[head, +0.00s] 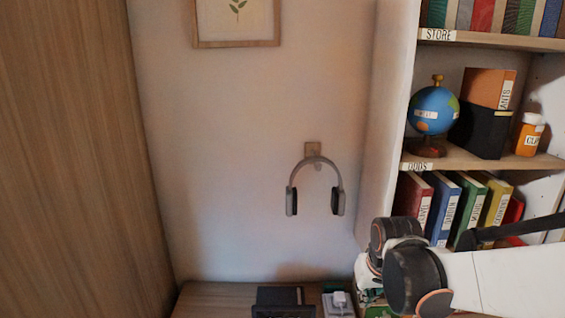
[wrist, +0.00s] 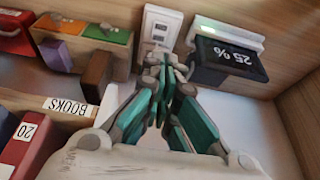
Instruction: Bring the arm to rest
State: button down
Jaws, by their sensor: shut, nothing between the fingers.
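My gripper (wrist: 165,75) is in the middle of the wrist view, with its teal-padded fingers closed together and nothing between them. Its fingertips point towards a white socket-like block (wrist: 160,26) and a dark display reading "25 %" (wrist: 228,58). I cannot tell whether the tips touch the block. In the head view my arm reaches in from the right edge, in front of the shelf, and my fingers are hidden there.
A bookshelf (head: 445,160) stands at the right with books, a globe (head: 433,110) and an orange bottle (head: 528,135). Headphones (head: 315,187) hang on the wall. A wooden desk (head: 215,300) holds a dark object (head: 280,297). A wooden panel (head: 75,160) fills the left.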

jog(key=s+r+t, duration=0.1)
jog(key=s+r, duration=0.3)
jog(key=s, duration=0.4)
jog(key=s+r+t, duration=0.2)
jog(key=s+r, duration=0.2)
jog(key=s, duration=0.4)
jog(key=shift+s+r, duration=0.15)
jog(key=shift+r, duration=0.1)
